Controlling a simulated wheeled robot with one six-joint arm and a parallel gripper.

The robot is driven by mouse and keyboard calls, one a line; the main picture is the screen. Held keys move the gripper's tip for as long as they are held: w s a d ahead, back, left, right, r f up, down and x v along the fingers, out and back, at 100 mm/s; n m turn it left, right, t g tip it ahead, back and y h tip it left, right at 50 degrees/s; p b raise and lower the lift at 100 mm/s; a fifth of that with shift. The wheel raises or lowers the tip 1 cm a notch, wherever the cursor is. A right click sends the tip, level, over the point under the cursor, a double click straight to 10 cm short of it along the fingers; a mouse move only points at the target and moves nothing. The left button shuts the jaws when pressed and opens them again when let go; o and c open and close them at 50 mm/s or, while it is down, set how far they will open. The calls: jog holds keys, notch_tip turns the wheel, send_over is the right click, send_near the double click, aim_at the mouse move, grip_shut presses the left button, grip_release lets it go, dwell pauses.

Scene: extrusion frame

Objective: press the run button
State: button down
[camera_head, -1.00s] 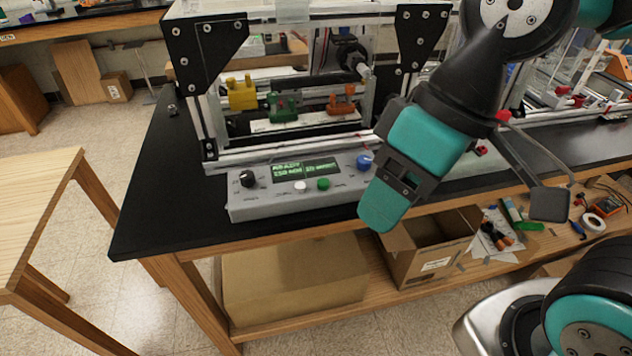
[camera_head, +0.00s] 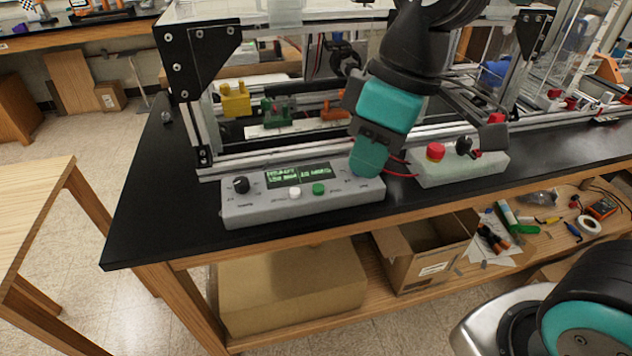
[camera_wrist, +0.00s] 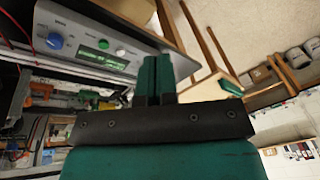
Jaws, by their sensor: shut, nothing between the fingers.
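The grey control box (camera_head: 302,205) stands at the front edge of the black bench. A green button (camera_head: 318,188) and a white button (camera_head: 295,192) sit below its lit display (camera_head: 298,175). No run label is readable. My gripper (camera_head: 368,172) is shut and empty at the box's right end, to the right of the green button; contact with the box cannot be told. In the wrist view, my gripper's fingers (camera_wrist: 155,75) are together. The green button (camera_wrist: 103,43), white button (camera_wrist: 121,53) and blue knob (camera_wrist: 55,41) show there; the knob is hidden in the head view.
A black knob (camera_head: 240,184) is on the box's left. A second grey box (camera_head: 460,168) with a red button (camera_head: 435,151) stands to the right. The extrusion frame (camera_head: 207,120) rises behind. An open carton (camera_head: 422,258) is on the shelf below.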

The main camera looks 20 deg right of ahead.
aim_at(323, 186)
jog(key=w+f+n+h+b, duration=0.2)
jog(key=w+n, duration=0.5)
jog(key=w, duration=1)
notch_tip(323, 186, down, 2)
jog(key=shift+n+h, duration=0.4)
jog(key=shift+h, duration=0.1)
jog(key=shift+w, duration=0.1)
notch_tip(323, 186, down, 14)
jog(key=shift+d+f+p, duration=0.1)
jog(key=shift+p, duration=0.55)
